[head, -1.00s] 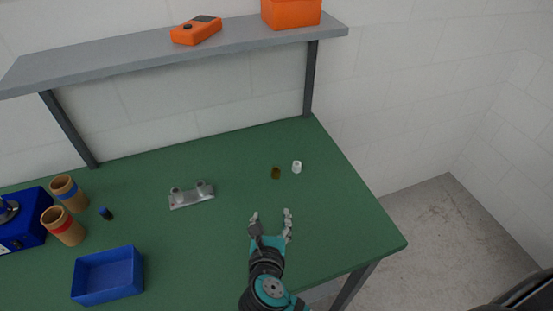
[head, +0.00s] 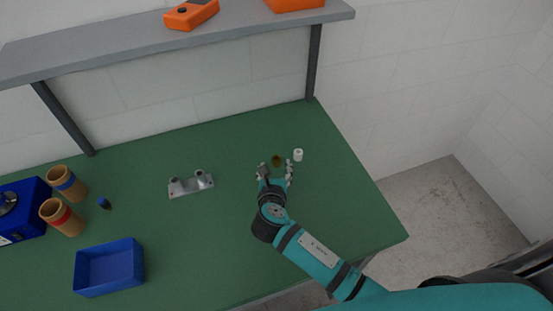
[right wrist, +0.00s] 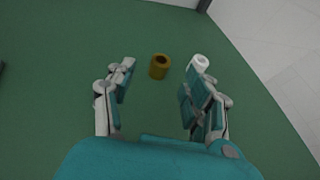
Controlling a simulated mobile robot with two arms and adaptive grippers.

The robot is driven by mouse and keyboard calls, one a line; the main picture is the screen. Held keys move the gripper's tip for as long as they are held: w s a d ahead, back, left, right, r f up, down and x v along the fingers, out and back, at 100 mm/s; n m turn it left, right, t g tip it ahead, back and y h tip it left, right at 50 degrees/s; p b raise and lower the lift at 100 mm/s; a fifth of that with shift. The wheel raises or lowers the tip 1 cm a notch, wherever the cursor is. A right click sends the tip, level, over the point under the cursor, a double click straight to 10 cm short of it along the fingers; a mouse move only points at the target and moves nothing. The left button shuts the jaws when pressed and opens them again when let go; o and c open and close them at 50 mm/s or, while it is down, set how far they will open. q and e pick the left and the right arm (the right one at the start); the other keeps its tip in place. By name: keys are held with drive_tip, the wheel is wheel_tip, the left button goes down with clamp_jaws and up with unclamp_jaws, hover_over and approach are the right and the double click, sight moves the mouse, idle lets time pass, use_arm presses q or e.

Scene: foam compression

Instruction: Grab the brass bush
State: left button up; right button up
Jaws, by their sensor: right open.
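The brass bush (head: 277,160) is a small brown-gold ring standing on the green table, toward its back right. It also shows in the right wrist view (right wrist: 159,67), upright with its hole facing up. My right gripper (head: 276,167) is open, its fingers pointing at the bush. In the right wrist view the bush lies just beyond the gap between the fingertips (right wrist: 158,80), nothing between them. My left gripper is not in view.
A white bush (head: 298,155) stands just right of the brass one, close to the right finger in the wrist view. A metal bracket (head: 190,186), a blue tray (head: 109,267) and brown cups (head: 62,217) are to the left. A grey shelf (head: 170,45) spans the back.

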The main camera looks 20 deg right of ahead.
sight(276, 159)
drive_tip(key=shift+w+d+f+p, duration=0.1)
drive_tip(key=shift+w+d+p, duration=0.2)
drive_tip(key=shift+w, duration=0.3)
drive_tip(key=x, duration=0.3)
drive_tip(key=shift+w+f+p, duration=0.15)
drive_tip(key=shift+w+p, duration=0.1)
drive_tip(key=shift+p, duration=0.05)
drive_tip(key=shift+w+d+f, duration=0.15)
drive_tip(key=shift+c, duration=0.7)
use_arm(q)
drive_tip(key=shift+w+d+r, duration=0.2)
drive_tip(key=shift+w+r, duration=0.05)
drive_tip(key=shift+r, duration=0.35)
use_arm(e)
clamp_jaws()
